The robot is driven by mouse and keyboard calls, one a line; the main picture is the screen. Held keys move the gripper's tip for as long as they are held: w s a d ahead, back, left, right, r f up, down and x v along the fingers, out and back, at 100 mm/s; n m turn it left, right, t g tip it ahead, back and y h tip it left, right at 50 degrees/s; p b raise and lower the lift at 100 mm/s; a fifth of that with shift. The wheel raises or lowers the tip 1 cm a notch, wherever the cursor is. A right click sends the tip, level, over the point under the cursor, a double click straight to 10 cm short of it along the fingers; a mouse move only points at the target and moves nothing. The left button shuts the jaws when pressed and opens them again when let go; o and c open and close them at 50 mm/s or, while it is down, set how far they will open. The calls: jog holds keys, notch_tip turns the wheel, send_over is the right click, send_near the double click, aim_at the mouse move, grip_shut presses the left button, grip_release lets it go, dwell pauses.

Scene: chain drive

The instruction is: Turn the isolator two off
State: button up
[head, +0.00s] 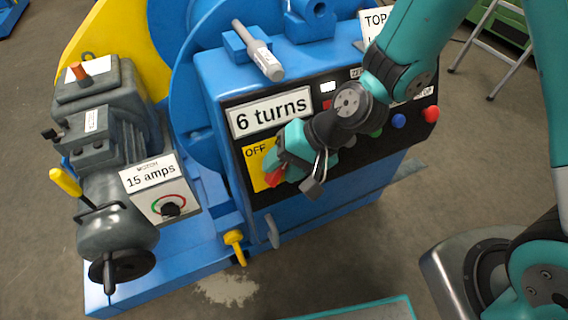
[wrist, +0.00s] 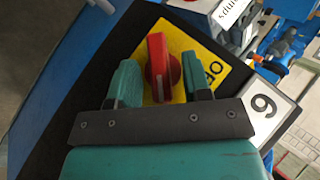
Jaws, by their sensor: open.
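The isolator's red rotary knob (wrist: 157,62) sits on a yellow plate (wrist: 208,72) marked OFF, on a black panel. In the head view the red knob (head: 274,177) and the yellow plate (head: 256,160) are partly hidden by my gripper. No number two shows on the plate. My gripper (head: 287,164) is at the panel's lower left. In the wrist view my open gripper (wrist: 159,78) has one finger on each side of the knob, with gaps visible. I cannot tell how deep the fingers reach around it.
A "6 turns" sign (head: 270,112) is just above the plate. Red (head: 431,114) and blue (head: 398,121) buttons are on the panel's right. A motor box marked 15 amps (head: 160,190) stands left. A yellow lever (head: 235,245) hangs below.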

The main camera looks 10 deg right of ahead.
jog(key=shift+c, duration=0.3)
grip_shut()
